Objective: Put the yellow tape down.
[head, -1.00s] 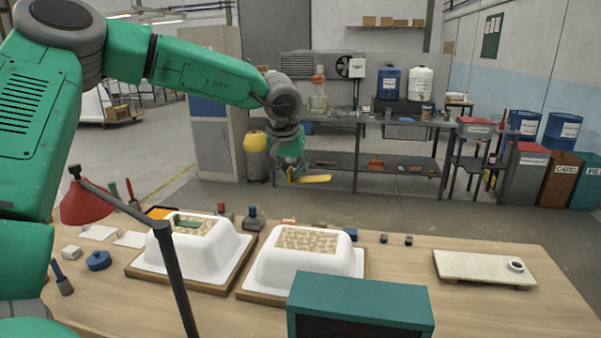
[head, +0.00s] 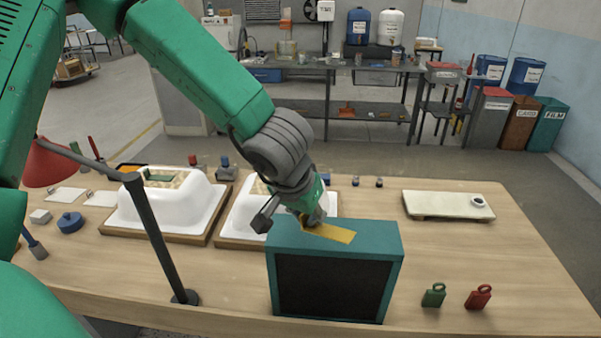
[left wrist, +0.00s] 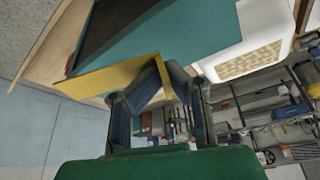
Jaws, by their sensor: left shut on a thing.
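The yellow tape (head: 334,234) is a flat yellow strip held by my left gripper (head: 311,220). In the head view it sticks out to the right of the fingers, in front of or over the top of the teal box (head: 390,240). I cannot tell whether it touches the box. In the left wrist view the yellow tape (left wrist: 108,78) extends left from the fingers (left wrist: 158,85), with the teal box (left wrist: 200,32) beyond it. My left gripper is shut on the tape. My right gripper is not in view.
Two white tub shells (head: 125,208) (head: 240,215) on wooden bases stand left and behind the teal box. A red lamp (head: 50,165) is at the left. A pale board (head: 440,205) lies right, with green (head: 434,295) and red (head: 479,296) padlocks nearer. The table between is clear.

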